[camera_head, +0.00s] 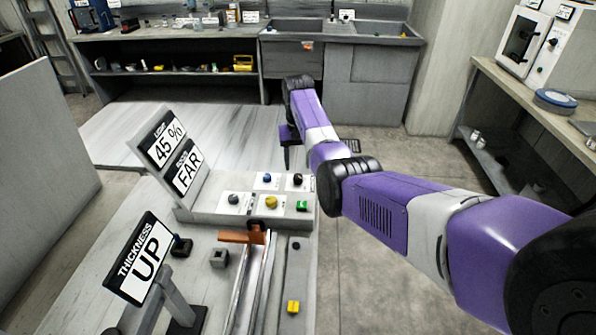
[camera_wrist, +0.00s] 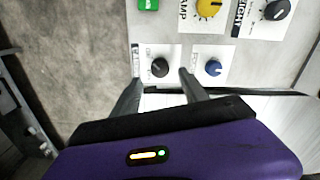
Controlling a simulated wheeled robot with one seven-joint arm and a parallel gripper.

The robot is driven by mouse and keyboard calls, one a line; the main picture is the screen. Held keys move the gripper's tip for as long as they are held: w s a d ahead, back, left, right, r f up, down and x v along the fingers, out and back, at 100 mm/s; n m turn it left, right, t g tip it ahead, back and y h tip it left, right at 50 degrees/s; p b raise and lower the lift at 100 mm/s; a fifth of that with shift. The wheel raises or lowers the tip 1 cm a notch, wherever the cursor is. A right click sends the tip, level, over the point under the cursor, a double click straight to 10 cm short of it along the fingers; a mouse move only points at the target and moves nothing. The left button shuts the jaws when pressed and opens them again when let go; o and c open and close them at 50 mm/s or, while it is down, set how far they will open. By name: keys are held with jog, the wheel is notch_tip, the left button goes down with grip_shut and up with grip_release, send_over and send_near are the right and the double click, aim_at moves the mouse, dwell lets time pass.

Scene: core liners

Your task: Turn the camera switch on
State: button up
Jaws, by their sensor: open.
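The control panel (camera_head: 215,214) has several knobs on white label plates. At its back right corner is a small black knob (camera_head: 297,178), with a blue knob (camera_head: 267,177) beside it. In the wrist view the black knob (camera_wrist: 160,67) sits between and just beyond my open fingertips (camera_wrist: 161,77), and the blue knob (camera_wrist: 213,68) is right of the right finger. I see no contact with either knob. The small labels are too blurred to tell which is the camera switch. In the head view my gripper (camera_head: 287,155) points down at the panel's far edge.
The front row has a black knob (camera_head: 233,198), a yellow knob (camera_head: 271,202) and a green button (camera_head: 302,205). Signs reading 45 % (camera_head: 168,138), FAR (camera_head: 187,172) and UP (camera_head: 147,262) stand left. An orange-handled rail (camera_head: 243,237) lies in front. Open floor is right.

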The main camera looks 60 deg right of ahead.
jog(key=shift+r, duration=1.4)
jog(key=shift+w+d, duration=0.1)
